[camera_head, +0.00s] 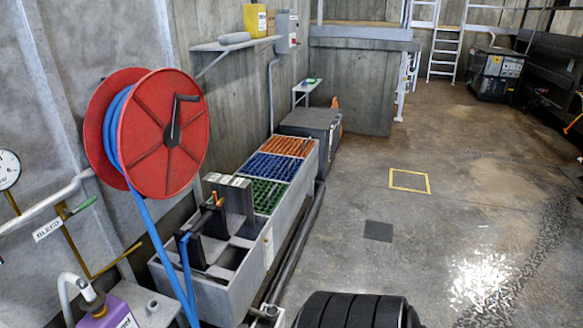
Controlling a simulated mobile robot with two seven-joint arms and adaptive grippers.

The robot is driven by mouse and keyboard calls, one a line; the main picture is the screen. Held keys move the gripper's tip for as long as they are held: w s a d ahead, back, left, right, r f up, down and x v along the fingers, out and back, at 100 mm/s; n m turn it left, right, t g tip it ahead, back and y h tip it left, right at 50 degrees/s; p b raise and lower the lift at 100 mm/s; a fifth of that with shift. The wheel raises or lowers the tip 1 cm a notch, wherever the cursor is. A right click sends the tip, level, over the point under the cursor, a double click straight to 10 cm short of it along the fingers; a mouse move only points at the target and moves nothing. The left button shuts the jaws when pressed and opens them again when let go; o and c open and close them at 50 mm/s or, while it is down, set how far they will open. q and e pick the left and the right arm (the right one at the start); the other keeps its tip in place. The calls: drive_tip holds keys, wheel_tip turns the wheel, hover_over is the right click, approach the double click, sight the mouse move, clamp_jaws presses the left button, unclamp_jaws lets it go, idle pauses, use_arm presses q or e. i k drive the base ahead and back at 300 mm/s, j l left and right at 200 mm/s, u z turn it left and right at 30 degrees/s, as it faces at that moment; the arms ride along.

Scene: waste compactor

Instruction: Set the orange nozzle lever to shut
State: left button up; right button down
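A small orange lever (217,198) stands on a dark nozzle fitting (208,206) above the near end of a long grey trough. It is small here, and I cannot tell its exact angle or whether it is open or shut. A blue hose (150,235) hangs from a red reel (150,130) on the left and runs down past the trough's near end. A bent blue piece (185,250) stands just below the nozzle. Neither of my grippers is in view.
The grey trough (255,262) holds orange, blue and green grids. A purple container (105,312) stands at the lower left, near a pipe with a BLEED tag (47,229). A black ribbed rounded shape fills the bottom middle edge. Open floor (450,230) lies to the right.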

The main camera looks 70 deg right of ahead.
sight(216, 202)
drive_tip(key=l+z, duration=0.15)
drive_tip(key=l, duration=0.65)
drive_tip(key=l+z, duration=0.15)
drive_tip(key=l, duration=0.7)
drive_tip(key=i+l+z, duration=0.15)
drive_tip(key=l, duration=1.3)
drive_tip(key=i+l, duration=0.15)
drive_tip(key=l, duration=0.45)
drive_tip(key=j+z, duration=0.1)
drive_tip(key=z, duration=0.4)
drive_tip(key=k+j+z, duration=0.1)
drive_tip(key=z, duration=0.85)
drive_tip(key=k+z, duration=0.15)
drive_tip(key=z, duration=0.35)
drive_tip(key=j, duration=0.05)
